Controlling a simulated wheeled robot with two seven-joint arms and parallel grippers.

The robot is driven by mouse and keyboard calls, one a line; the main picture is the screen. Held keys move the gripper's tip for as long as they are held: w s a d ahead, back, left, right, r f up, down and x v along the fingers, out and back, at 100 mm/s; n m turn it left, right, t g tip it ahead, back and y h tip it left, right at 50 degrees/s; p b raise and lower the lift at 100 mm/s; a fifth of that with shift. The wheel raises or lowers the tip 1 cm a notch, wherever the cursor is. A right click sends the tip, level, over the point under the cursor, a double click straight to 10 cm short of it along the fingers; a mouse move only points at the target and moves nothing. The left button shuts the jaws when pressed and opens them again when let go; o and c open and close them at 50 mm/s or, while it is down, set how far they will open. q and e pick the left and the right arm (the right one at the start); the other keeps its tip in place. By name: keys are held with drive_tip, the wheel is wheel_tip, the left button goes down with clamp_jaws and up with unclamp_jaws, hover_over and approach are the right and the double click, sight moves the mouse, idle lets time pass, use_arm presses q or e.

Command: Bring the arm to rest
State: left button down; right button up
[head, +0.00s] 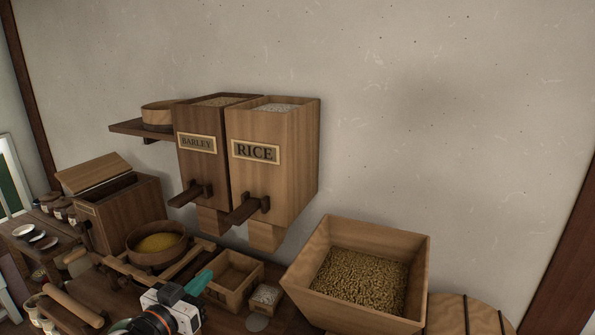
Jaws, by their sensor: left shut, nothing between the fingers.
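My left gripper (199,282) shows at the bottom of the head view, left of the middle. Its teal fingers are together, with nothing seen between them, and point up and to the right. They are in front of a small open wooden box (232,303); whether they touch it I cannot tell. The white and black wrist with an orange ring is behind the fingers, low in the picture. My right gripper is not in view.
Wall hoppers marked BARLEY (197,165) and RICE (280,185) hang above the bench. A large wooden bin of grain (415,275) stands right of the gripper. A round yellow-filled sieve (142,260) and a rolling pin (72,308) are left. A small grain-filled box (265,296) is close by.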

use_arm(q)
drive_tip(key=s+d+f+g+y, duration=0.2)
drive_tip(key=s+f+g, duration=0.2)
drive_tip(key=s+f, duration=0.55)
drive_tip(key=s+f+n+g+y, duration=0.15)
drive_tip(key=s+f+g, duration=0.4)
drive_tip(key=s, duration=0.55)
drive_tip(key=s+f+g+y, duration=0.2)
drive_tip(key=s+f+g, duration=0.2)
drive_tip(key=s+f, duration=0.45)
wheel_tip(320, 180, down, 22)
drive_tip(key=s, duration=0.2)
drive_tip(key=s+a+f+g, duration=0.2)
drive_tip(key=s+f, duration=1.5)
drive_tip(key=shift+a+f, duration=0.3)
drive_tip(key=shift+f, duration=0.1)
